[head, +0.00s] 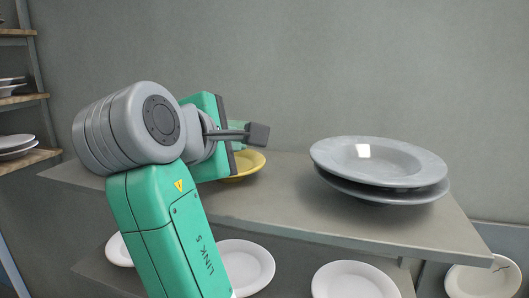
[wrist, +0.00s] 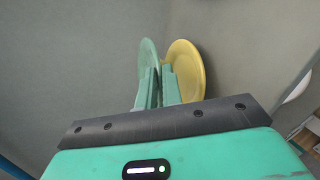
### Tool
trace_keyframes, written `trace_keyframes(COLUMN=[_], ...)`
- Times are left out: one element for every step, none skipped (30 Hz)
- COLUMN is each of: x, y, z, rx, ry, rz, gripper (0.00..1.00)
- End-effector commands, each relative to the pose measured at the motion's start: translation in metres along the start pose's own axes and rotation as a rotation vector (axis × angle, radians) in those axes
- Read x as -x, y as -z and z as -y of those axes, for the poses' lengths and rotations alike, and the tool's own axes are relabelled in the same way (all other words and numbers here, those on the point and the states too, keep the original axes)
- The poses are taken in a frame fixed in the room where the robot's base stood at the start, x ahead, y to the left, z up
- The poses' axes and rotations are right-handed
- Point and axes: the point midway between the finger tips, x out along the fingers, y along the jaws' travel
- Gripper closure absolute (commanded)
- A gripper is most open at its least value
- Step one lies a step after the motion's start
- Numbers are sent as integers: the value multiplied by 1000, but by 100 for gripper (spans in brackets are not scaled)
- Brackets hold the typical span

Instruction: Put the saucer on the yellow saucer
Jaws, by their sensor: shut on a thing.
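A yellow saucer (head: 247,165) lies on the upper shelf, partly hidden behind my gripper in the head view. It shows more fully in the wrist view (wrist: 188,70), just right of the fingers. A green saucer (wrist: 147,55) is at the fingertips, to the left of the yellow one. In the head view only a small part of the green saucer (head: 238,125) shows behind the fingers. My gripper (head: 258,134) is shut on the green saucer and holds it above the shelf near the yellow saucer. Its fingers also show in the wrist view (wrist: 159,76). The exact gap between the saucers is hard to tell.
Two stacked grey plates (head: 400,166) stand on the right of the upper shelf (head: 290,205). The shelf between them and the yellow saucer is clear. White plates (head: 352,281) stand on the lower level. A rack with plates (head: 15,145) is at the far left.

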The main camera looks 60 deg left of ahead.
Motion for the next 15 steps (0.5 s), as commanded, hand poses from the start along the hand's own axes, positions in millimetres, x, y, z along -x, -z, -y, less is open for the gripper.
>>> trace_keyframes(x=[-1,-2,-2,-2,-4,-6,-8,-9,-11,-12,-12,-12,-12,-12,-12], y=[1,2,2,3,4,6,8,10,11,12,13,13,13,13,13], z=[-1,-1,0,1,5,11,16,20,25,28,30,31,31,31,31], rx=[0,-1,-1,-1,0,0,0,0,-1,-1,-1,-1,-1,-1,-1], ry=[0,0,0,1,2,3,3,2,2,2,1,0,-1,-1,-1], rz=[0,0,0,0,-1,-3,-2,-2,-2,-2,-1,0,0,1,1], gripper=[100,100,100,100,100,100,100,100,100,100,100,100,100,100,100])
